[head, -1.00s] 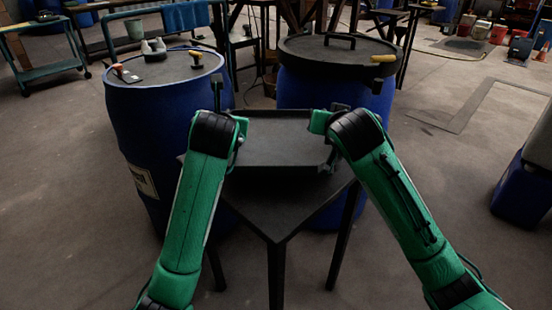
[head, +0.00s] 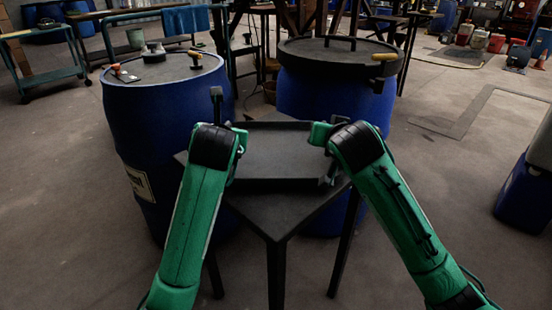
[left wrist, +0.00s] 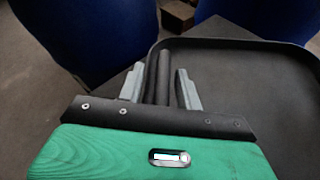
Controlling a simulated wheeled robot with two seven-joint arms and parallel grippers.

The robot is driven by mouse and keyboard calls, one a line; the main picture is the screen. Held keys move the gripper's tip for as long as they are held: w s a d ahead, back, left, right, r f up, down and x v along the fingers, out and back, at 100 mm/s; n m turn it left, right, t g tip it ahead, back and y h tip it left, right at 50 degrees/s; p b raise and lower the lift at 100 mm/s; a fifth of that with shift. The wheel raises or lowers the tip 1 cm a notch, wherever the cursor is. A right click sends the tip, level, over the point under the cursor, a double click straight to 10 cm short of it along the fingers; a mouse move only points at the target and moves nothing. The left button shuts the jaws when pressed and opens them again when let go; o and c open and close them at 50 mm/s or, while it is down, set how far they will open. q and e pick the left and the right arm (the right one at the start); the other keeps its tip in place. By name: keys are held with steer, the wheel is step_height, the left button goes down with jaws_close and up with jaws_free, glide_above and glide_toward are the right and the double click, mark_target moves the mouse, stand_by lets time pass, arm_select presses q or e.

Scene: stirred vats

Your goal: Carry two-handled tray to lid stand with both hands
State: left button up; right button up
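The dark, shallow two-handled tray (head: 275,183) lies level at the dark square-topped lid stand (head: 278,216), in front of the two blue drums. It looks to rest on the stand's top, though contact is partly hidden. My left gripper (head: 236,160) is at the tray's left side. In the left wrist view, its grey fingers (left wrist: 160,88) stand apart on either side of a dark upright handle bar (left wrist: 163,75), with what looks like slim gaps. My right gripper (head: 328,160) is at the tray's right side; its fingers are mostly hidden by my arm.
A blue drum (head: 150,125) with small tools on its top stands behind left. Another blue drum (head: 300,97) with a dark handled lid (head: 340,57) stands behind right, close to the stand. A blue container (head: 523,190) is at the far right. Floor on the right is open.

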steer(key=shift+s+r, duration=0.1)
arm_select(q)
steer(key=v, duration=1.2)
arm_select(e)
steer(key=v, duration=1.1)
steer(key=shift+s+r, duration=0.15)
steer(key=shift+s, duration=0.2)
